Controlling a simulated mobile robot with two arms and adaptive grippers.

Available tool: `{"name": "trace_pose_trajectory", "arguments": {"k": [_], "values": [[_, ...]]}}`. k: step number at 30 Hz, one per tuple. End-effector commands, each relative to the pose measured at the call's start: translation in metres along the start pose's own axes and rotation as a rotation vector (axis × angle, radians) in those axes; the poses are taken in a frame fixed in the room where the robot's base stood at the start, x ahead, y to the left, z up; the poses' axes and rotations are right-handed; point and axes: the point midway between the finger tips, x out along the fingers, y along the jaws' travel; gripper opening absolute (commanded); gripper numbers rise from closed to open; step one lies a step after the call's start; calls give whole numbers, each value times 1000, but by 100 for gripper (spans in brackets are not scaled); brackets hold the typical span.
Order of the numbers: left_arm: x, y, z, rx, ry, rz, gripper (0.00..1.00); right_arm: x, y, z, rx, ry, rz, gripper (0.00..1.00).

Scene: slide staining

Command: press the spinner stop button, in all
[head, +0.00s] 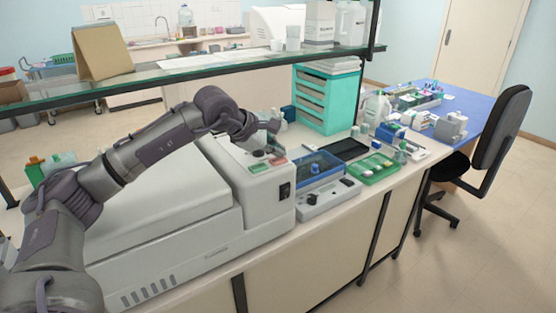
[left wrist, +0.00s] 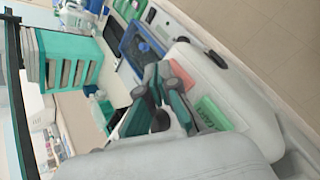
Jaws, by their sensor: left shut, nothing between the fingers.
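The spinner is a big white machine (head: 265,205) with a closed lid on the bench. Its sloped top panel carries a red button or pad (head: 279,162) and a green one (head: 257,168). My left gripper (head: 270,142) is shut and empty, just above and behind this panel. In the left wrist view the green pad (left wrist: 214,113) lies beside the dark gripper fingers, which partly cover the panel. I cannot tell whether a fingertip touches a button. My right gripper is not in view.
A blue tray (head: 318,167), a small white device with knobs (head: 325,198), and a green tray (head: 373,168) stand right of the spinner. A teal drawer rack (head: 327,100) stands behind. A glass shelf (head: 215,68) crosses above the bench.

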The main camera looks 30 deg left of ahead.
Motion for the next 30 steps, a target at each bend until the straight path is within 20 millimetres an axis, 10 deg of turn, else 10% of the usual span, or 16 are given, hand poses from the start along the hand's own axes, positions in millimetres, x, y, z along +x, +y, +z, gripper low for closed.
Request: {"name": "trace_pose_trajectory", "arguments": {"k": [30], "values": [[5,-4,-4,0,1,-2,0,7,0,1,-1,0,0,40]]}}
